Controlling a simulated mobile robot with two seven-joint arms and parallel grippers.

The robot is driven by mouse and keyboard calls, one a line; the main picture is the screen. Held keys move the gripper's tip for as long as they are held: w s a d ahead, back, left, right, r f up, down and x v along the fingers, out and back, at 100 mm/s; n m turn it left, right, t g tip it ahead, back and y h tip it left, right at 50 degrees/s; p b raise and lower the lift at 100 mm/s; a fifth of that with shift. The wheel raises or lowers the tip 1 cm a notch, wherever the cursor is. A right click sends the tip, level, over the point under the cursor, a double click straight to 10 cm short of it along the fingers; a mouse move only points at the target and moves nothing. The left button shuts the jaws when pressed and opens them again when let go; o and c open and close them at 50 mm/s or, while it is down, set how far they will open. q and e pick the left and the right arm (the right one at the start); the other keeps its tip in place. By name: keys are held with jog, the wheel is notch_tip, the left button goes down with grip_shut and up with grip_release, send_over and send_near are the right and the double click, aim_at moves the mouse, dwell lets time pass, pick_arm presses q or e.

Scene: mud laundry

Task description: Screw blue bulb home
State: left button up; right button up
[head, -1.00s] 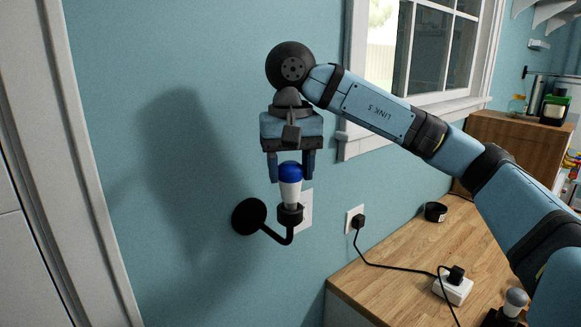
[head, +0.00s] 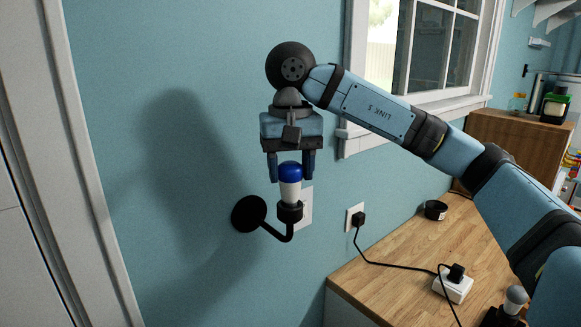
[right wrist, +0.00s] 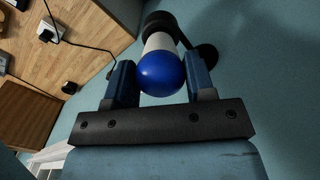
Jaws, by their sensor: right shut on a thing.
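The blue bulb (head: 290,173) has a blue dome and a white lower body. It stands upright in the black socket (head: 290,212) at the end of a curved wall-lamp arm. My right gripper (head: 291,180) points down over it from above, with one finger on each side, and is shut on the bulb. In the right wrist view the blue dome (right wrist: 160,74) sits between the two fingers (right wrist: 160,85). The bulb's base is hidden inside the socket. My left gripper is in neither view.
The lamp's round black wall plate (head: 249,214) is left of the socket, close to a white wall plate (head: 304,207). A wooden counter (head: 400,270) at lower right holds a power strip (head: 453,287) and a grey-white bulb (head: 516,298). A window (head: 430,50) is behind my right arm.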

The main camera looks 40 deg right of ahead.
jog(key=shift+f, duration=0.15)
dwell(0.6)
jog(key=m, duration=0.3)
dwell(0.4)
jog(key=shift+m, duration=0.5)
jog(key=shift+m+p, duration=0.3)
jog(key=shift+m, duration=0.7)
jog(key=shift+m, duration=1)
jog(key=shift+w+m, duration=0.1)
jog(key=shift+m, duration=0.4)
